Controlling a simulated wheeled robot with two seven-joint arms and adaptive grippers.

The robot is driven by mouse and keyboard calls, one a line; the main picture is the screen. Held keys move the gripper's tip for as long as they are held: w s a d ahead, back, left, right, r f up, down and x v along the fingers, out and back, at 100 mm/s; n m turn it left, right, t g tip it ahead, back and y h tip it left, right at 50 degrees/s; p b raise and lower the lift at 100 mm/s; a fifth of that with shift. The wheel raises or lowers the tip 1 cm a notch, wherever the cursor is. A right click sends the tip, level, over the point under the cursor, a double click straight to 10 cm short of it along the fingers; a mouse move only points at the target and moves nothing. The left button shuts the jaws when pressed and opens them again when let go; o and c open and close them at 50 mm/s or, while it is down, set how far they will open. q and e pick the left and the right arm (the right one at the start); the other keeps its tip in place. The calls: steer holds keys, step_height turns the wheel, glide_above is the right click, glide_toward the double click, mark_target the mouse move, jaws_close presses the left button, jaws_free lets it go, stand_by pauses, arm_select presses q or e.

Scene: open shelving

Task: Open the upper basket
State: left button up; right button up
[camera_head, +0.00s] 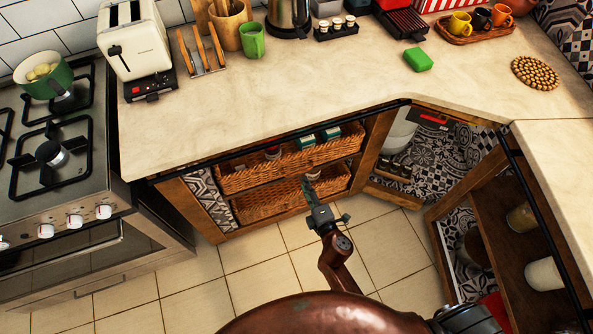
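The upper basket (252,178) is a brown wicker drawer under the counter. A red-topped jar and green boxes show inside it above its front wall. The lower wicker basket (268,207) sits just below it. My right gripper (308,185) is in front of the baskets, its narrow fingers pointing up toward them and overlapping the lower basket in the picture. I see nothing held in it. I cannot tell whether its fingertips touch a basket, or whether they are apart. My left gripper is not in view.
The countertop (300,90) overhangs the baskets, with a dark rail (270,140) along its front edge. The stove (70,190) stands at left. An open cabinet (430,150) and wooden shelving (500,220) are at right. Tiled floor (240,275) lies clear in front.

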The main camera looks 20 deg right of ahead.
mark_target(299, 171)
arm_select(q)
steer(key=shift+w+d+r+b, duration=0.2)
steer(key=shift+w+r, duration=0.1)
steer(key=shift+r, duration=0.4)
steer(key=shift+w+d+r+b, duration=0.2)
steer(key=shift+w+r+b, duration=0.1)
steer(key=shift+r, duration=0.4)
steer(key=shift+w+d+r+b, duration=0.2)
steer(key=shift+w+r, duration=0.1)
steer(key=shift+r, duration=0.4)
arm_select(e)
steer(key=shift+x, duration=3.7)
steer(key=shift+r, duration=0.1)
steer(key=shift+c, duration=0.4)
jaws_close()
